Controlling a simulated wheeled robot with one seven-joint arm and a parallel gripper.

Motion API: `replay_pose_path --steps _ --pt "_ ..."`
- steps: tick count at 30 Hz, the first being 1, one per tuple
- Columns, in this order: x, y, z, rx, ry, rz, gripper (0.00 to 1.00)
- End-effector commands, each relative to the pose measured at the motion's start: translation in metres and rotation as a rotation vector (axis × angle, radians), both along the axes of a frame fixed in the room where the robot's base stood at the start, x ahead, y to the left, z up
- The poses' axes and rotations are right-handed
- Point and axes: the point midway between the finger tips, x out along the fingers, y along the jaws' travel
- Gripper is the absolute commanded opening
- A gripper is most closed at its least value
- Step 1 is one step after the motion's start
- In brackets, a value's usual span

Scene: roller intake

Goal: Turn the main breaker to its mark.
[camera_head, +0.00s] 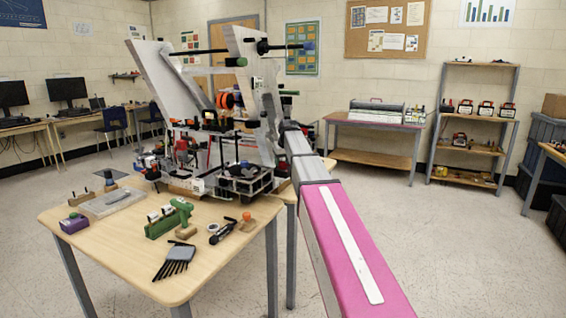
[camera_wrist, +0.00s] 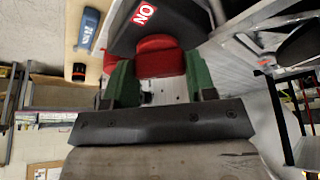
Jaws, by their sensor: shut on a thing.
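In the wrist view, the main breaker's red handle (camera_wrist: 160,44) sits at the upper middle, against a dark grey body with a red and white label reading "NO". My gripper (camera_wrist: 160,68) has its two green fingers on either side of the red handle and is shut on it. Part of the handle's lower end is hidden low between the fingers. I cannot make out the mark. In the head view, my pink and grey arm reaches to the robot machine (camera_head: 225,150) on the table; my gripper and the breaker cannot be told apart there.
Grey slanted plates (camera_head: 160,80) rise from the machine. A metal beam (camera_wrist: 262,22) runs close right of my fingers. Open floor lies to the right.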

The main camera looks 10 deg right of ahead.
Motion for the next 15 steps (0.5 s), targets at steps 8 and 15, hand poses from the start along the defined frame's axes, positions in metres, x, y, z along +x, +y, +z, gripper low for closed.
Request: replay_pose_path --steps 8,15 --pt "0.0006 -0.0007 0.0003 0.001 -0.001 0.129 0.27" --pt "0.0015 -0.0021 0.0005 0.001 -0.001 0.337 0.27"
